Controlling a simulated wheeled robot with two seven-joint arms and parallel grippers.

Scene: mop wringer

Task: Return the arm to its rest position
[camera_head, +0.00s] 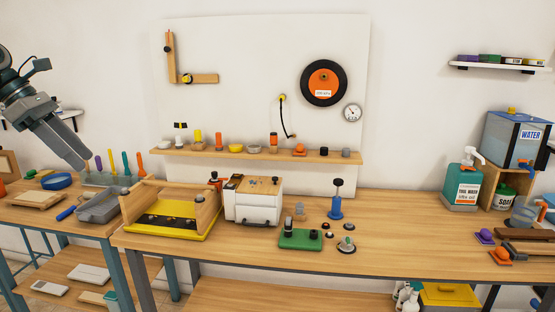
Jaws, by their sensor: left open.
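My left arm comes in at the upper left edge. My left gripper (82,160) hangs in the air over the left table, pointing down and to the right. Its fingers are open and I see nothing between them. My right gripper is out of view.
The left table holds a grey tray (99,208) and a blue round dish (57,181). The long workbench (385,225) carries a yellow tray with a wooden frame (176,222), a white box (252,209) and a green block (300,240). A water tank (515,138) stands at right.

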